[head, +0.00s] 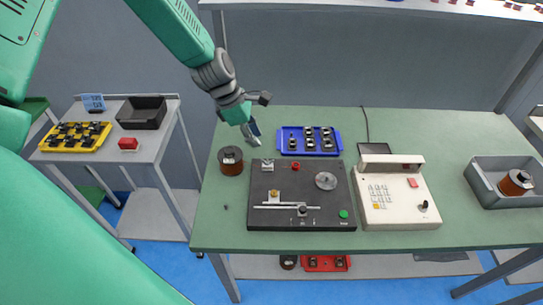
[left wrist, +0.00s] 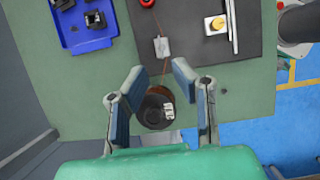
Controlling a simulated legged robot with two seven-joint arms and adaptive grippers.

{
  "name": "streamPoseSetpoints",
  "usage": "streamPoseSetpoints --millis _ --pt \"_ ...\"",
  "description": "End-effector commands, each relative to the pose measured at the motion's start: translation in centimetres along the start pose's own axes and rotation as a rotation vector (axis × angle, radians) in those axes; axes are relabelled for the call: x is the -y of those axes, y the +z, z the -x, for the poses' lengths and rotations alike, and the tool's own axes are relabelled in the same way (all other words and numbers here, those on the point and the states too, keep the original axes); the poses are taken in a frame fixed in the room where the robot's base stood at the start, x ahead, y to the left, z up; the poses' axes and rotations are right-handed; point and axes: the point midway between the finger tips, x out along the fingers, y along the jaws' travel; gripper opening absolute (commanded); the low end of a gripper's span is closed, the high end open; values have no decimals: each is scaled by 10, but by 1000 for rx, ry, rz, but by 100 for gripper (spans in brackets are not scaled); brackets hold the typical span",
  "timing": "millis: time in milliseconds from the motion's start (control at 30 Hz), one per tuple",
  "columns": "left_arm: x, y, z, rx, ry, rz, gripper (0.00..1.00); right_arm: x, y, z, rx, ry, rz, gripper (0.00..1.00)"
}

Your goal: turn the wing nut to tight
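The black coil winder board (head: 333,215) lies on the green bench. A yellow knob on a pale square base (head: 274,195) sits on its left half, and also shows in the left wrist view (left wrist: 215,25). A small grey block (head: 267,167) is at its back left corner, with a thin copper line running to it in the wrist view (left wrist: 161,47). The wire spool (head: 231,160) stands left of the board; a pale piece (left wrist: 168,110) shows on its dark top. I cannot tell which part is the wing nut. My left gripper (head: 256,135) is open and empty, above the bench behind the spool.
A blue tray (head: 283,150) with dark parts lies behind the board. A beige keypad unit (head: 397,210) stands to its right, and a grey bin (head: 495,196) with another spool is at the far right.

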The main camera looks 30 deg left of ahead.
Motion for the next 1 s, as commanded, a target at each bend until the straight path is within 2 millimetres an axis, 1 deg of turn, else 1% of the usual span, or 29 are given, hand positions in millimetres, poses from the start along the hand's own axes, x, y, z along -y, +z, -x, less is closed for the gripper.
streamPoseSetpoints --millis 33,200,300,433,600,900,967,1000 --pt "0 -1 -14 -3 -4 1 23 0 0 0 -1 0 0 68" --pt "1 1 -52 -5 -3 -1 23 0 -1 0 -2 0 0 68" --pt "2 1 -69 -5 -2 -2 23 0 -1 1 -2 0 0 68" --pt "1 1 -86 -3 0 -2 23 0 -1 1 -2 0 0 68" --pt "0 0 -98 -1 1 -2 23 0 -1 1 -1 0 0 68" --pt "0 0 -100 -1 1 -2 23 0 -1 1 -2 0 0 68" --pt "0 0 -100 -1 1 -2 2 0 -1 1 -2 0 0 68" --pt "0 0 -99 -1 1 -2 0 0 -1 1 -2 0 0 68"
